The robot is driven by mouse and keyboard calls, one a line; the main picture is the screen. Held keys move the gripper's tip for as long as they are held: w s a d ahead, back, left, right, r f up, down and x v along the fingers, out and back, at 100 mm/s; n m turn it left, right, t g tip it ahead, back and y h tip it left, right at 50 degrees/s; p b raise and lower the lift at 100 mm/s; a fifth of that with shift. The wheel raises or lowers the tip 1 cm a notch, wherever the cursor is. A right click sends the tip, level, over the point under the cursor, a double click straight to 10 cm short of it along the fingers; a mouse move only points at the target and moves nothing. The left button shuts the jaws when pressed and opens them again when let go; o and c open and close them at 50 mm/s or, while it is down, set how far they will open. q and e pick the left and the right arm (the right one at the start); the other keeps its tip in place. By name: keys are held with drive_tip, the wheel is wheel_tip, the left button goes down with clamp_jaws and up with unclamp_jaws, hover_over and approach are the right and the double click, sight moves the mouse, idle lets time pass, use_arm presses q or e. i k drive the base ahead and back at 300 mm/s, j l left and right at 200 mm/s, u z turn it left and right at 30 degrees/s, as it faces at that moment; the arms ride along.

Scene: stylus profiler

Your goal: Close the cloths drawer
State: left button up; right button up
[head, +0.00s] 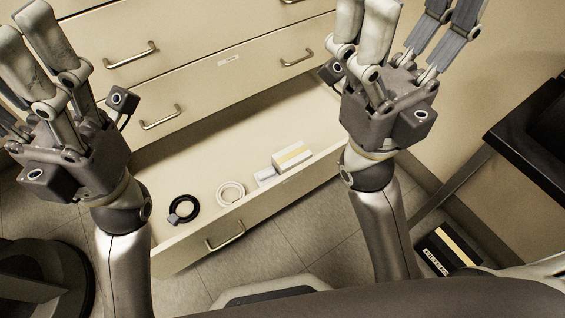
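A cream drawer (290,198) stands pulled out from the cabinet, low in the middle of the head view, with a metal handle (225,236) on its front. I cannot see a label that names it as the cloths drawer. Inside lie a black ring-shaped coil (183,209), a white roll (231,193) and a pale box with a yellow stripe (292,157). No cloths show. My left gripper (14,92) is raised above the drawer's left end, open and empty, partly cut off by the frame. My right gripper (408,45) is raised above its right end, open and empty. Neither touches the drawer.
Shut drawers with metal handles (131,55) are above the open one. A dark table (530,135) stands at the right. A black box with a yellow stripe (447,250) lies on the floor at lower right. Tiled floor (270,252) shows in front of the drawer.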

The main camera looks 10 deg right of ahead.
sight(235, 142)
drive_tip(key=l+z, duration=0.2)
drive_tip(key=l+u, duration=0.1)
drive_tip(key=u, duration=0.4)
drive_tip(key=k+l+u, duration=0.1)
drive_tip(key=u, duration=0.35)
drive_tip(key=l+u, duration=0.1)
drive_tip(key=u, duration=0.4)
drive_tip(key=k, duration=0.05)
